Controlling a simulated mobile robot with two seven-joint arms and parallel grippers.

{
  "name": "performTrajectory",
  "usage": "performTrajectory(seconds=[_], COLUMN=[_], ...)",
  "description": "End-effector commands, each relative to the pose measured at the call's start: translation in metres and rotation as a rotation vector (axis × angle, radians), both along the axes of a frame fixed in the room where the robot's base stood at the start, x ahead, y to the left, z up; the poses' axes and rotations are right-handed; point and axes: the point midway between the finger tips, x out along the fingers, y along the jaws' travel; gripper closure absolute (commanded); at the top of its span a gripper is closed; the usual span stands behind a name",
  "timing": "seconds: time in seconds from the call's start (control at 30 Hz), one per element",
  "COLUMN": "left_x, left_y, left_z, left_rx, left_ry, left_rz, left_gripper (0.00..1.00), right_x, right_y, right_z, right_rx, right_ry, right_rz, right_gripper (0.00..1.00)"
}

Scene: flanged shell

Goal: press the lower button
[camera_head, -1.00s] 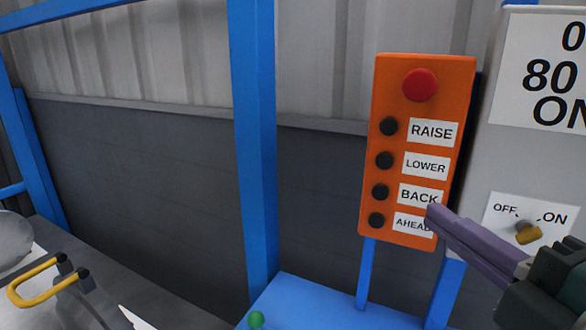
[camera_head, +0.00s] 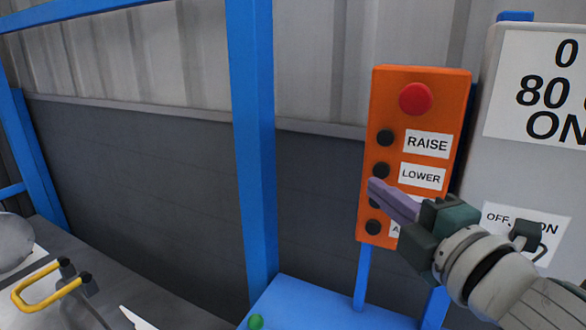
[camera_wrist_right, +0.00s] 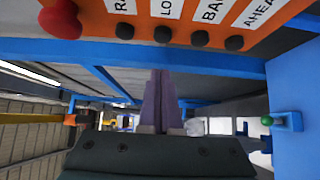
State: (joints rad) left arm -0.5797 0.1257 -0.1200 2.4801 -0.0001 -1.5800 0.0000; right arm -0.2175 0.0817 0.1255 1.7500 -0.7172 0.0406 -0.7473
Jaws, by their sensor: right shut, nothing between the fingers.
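The lower button (camera_head: 381,170) is a black round knob beside the LOWER label on an orange control box (camera_head: 424,100). It also shows in the right wrist view (camera_wrist_right: 163,34). My right gripper (camera_head: 373,186) is shut and empty, its purple fingers pointing left across the box. In the right wrist view the fingertips (camera_wrist_right: 160,72) show apart from the buttons. Contact with the lower button is not visible. My left gripper is out of view.
On the box are a red stop button (camera_head: 416,98), the raise button (camera_head: 386,138) and the ahead button (camera_head: 373,228). A grey cabinet (camera_head: 487,160) stands close at the right. A blue post (camera_head: 254,150) rises left of the box, with open room between them.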

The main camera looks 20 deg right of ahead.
Motion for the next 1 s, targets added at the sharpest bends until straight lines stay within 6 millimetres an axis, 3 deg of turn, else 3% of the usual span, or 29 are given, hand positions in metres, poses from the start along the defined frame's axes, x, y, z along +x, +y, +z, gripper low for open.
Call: performTrajectory(seconds=[0.23, 0.7, 1.0], left_x=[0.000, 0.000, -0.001], left_y=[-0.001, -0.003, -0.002], left_z=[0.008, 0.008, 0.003], left_rx=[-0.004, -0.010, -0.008], left_ry=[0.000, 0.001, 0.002], left_rz=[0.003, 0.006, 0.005], left_gripper=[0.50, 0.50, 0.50], right_x=[0.020, 0.024, 0.037], right_y=[-0.026, -0.031, -0.048], right_z=[0.001, -0.001, 0.000], right_rx=[-0.002, -0.001, -0.001], right_ry=[0.001, 0.000, 0.001], right_rz=[-0.001, 0.000, -0.006], right_gripper=[1.00, 1.00, 1.00])
